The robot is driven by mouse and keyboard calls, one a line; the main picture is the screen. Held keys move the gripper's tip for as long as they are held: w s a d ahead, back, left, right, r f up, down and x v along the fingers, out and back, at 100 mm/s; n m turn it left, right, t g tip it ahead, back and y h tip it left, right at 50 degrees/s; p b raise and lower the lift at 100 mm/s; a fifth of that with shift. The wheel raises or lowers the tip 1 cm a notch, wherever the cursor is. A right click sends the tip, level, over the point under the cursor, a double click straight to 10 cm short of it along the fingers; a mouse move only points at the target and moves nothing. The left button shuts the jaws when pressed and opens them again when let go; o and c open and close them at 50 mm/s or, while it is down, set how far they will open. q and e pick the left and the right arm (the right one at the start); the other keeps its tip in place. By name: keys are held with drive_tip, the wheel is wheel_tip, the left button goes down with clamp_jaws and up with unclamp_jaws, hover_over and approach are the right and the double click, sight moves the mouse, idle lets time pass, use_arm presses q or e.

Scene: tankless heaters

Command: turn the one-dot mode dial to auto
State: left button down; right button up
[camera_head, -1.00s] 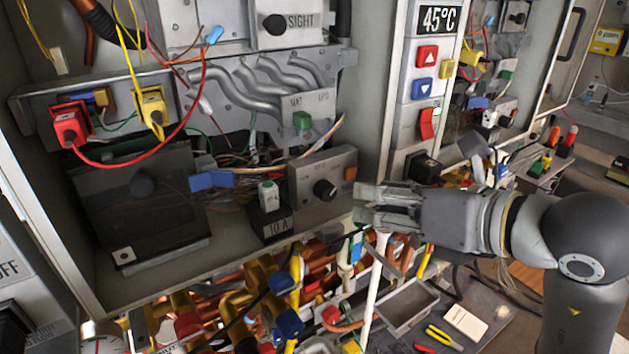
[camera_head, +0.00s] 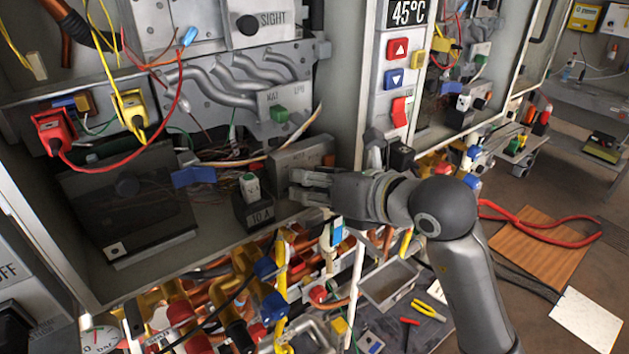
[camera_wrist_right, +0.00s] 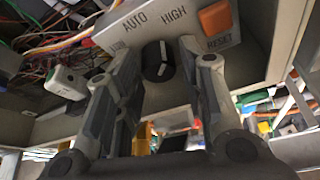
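The mode dial (camera_wrist_right: 155,66) is a dark round knob with a pale mark, on a grey panel (camera_head: 303,157) in the open heater cabinet. In the right wrist view, the words AUTO (camera_wrist_right: 134,22) and HIGH (camera_wrist_right: 173,14) are printed above it, with another word at the left partly covered. My left gripper is not in view.
An orange RESET button (camera_wrist_right: 217,20) sits right of the dial. Pipes and colored valves crowd the space below. A 45°C display (camera_head: 408,12) is above right.

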drive_tip(key=c, duration=0.6)
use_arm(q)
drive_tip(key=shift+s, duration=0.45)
use_arm(e)
drive_tip(key=shift+c, duration=0.7)
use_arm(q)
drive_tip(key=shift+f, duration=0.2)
use_arm(e)
drive_tip(key=shift+f+n+h+b, duration=0.1)
drive_tip(key=shift+n+h+b, duration=0.3)
drive_tip(key=shift+b, duration=0.5)
drive_tip(key=n+b, duration=0.1)
drive_tip(key=b, duration=0.1)
drive_tip(key=n+t+h+b, duration=0.1)
drive_tip(key=n+b, duration=0.1)
drive_tip(key=b, duration=0.1)
drive_tip(key=shift+a+t+b, duration=0.1)
drive_tip(key=shift+t+b, duration=0.2)
use_arm(q)
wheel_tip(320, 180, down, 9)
drive_tip(key=b, duration=0.2)
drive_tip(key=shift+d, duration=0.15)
use_arm(e)
drive_tip(key=shift+s+n+h, duration=0.1)
drive_tip(key=shift+n+h, duration=0.4)
drive_tip(key=shift+r, duration=0.2)
